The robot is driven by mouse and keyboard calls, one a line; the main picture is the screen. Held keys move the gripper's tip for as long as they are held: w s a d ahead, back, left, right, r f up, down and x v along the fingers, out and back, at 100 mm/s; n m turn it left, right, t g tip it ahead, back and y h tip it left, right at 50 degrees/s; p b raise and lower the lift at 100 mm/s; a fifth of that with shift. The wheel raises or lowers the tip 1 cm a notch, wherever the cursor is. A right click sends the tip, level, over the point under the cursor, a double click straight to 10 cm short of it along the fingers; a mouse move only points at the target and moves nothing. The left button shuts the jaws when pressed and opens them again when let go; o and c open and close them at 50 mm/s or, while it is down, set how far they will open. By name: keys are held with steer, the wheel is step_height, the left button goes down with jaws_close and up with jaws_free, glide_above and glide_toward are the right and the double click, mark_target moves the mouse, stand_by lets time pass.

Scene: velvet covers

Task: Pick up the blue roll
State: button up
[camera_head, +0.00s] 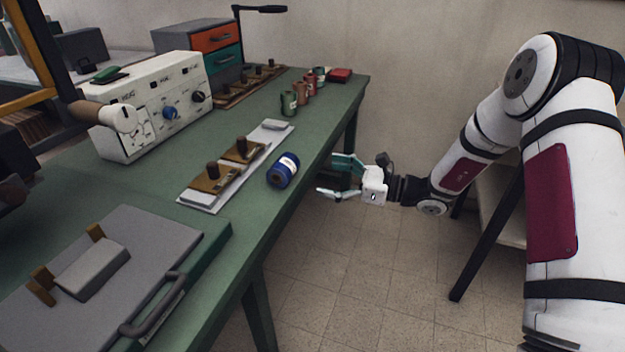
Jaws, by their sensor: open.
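The blue roll (284,170) lies on its side near the right edge of the green table (160,178). It has a pale band or label around one part. My gripper (331,178) is open and empty, with its fingers pointing left toward the table. It is beyond the table's right edge, to the right of the roll and apart from it. My white arm comes in from the right side of the picture.
A white tray with brass pieces (214,180) lies just left of the roll. Green and red cans (289,103) stand farther back. A white control box (150,110) is at the left, a grey plate with a handle (95,270) in front. Tiled floor lies right of the table.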

mark_target(292, 166)
steer(key=shift+m+t, duration=0.3)
steer(key=x, duration=0.5)
steer(key=b+x, duration=0.1)
steer(key=x, duration=0.2)
steer(key=shift+w+d+f, duration=0.15)
steer(key=shift+w+f, duration=0.2)
steer(key=x, duration=0.5)
steer(key=shift+w+b, duration=0.2)
steer(key=shift+b, duration=0.15)
steer(key=c, duration=1.5)
steer(key=shift+o, duration=0.2)
